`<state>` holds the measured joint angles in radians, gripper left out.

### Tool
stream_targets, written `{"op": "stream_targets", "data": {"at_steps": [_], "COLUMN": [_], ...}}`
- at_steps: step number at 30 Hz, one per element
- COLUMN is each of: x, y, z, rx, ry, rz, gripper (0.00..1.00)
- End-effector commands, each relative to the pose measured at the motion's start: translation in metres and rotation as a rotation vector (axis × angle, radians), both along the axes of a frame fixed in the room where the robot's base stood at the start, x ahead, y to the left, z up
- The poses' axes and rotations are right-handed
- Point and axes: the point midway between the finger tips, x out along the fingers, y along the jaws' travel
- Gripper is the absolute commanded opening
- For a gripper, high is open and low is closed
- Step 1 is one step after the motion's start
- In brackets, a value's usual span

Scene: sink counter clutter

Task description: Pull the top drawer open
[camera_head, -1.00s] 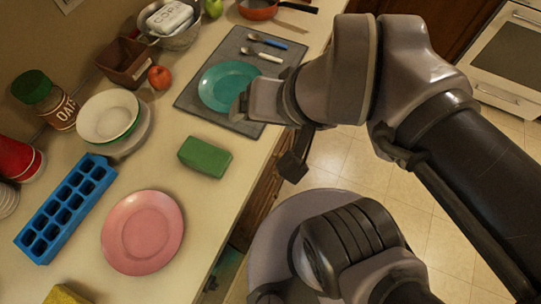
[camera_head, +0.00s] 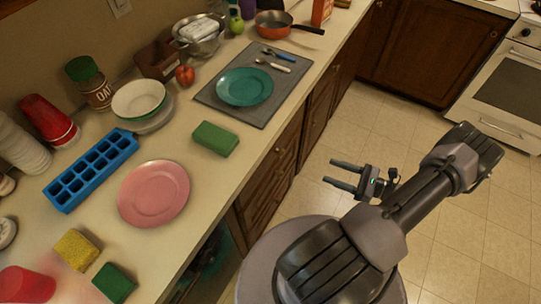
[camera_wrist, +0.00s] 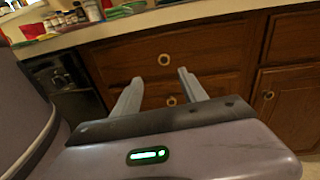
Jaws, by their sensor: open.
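The top drawer (camera_wrist: 125,60) is a brown wooden front with a round, light ring-like knob (camera_wrist: 164,60), flush in the cabinet under the counter. It appears shut. Its front also shows steeply from above in the head view (camera_head: 272,163). A second drawer with a similar knob (camera_wrist: 171,101) lies below it in the wrist view. My gripper (camera_head: 329,171) is open and empty over the floor, apart from the cabinet, fingers pointing toward the drawers. In the wrist view the top knob appears between and just beyond my fingertips (camera_wrist: 160,75).
A cabinet door with a knob (camera_wrist: 268,95) is right of the drawers; a dark appliance (camera_wrist: 65,85) is left. The counter above holds a pink plate (camera_head: 153,193), green sponge (camera_head: 215,138) and grey mat (camera_head: 211,95). The tiled floor (camera_head: 400,140) is clear.

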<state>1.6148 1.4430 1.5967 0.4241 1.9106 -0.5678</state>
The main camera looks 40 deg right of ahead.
Motion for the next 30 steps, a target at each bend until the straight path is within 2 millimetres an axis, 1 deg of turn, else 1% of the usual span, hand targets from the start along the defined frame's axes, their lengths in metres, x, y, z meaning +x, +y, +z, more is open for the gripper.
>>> {"op": "stream_targets", "data": {"at_steps": [1, 2, 3, 5, 8, 15, 18, 21, 25, 30], "x": [-0.008, -0.011, -0.012, -0.008, 0.011, 0.079, 0.105, 0.125, 0.141, 0.147], "y": [-0.001, -0.002, -0.002, -0.001, 0.008, 0.038, 0.049, 0.057, 0.063, 0.065], "z": [-0.011, -0.015, -0.019, -0.02, -0.02, -0.021, -0.022, -0.021, -0.02, -0.02], "rx": [0.032, 0.043, 0.054, 0.06, 0.06, 0.059, 0.06, 0.059, 0.059, 0.059], "ry": [-0.016, -0.023, -0.029, -0.033, -0.032, -0.03, -0.029, -0.029, -0.029, -0.029], "rz": [-0.052, -0.072, -0.09, -0.099, -0.094, -0.09, -0.09, -0.092, -0.094, -0.096], "gripper": [0.5, 0.5, 0.5, 0.5, 0.5, 0.5, 0.5, 0.5, 0.5, 0.5]}}
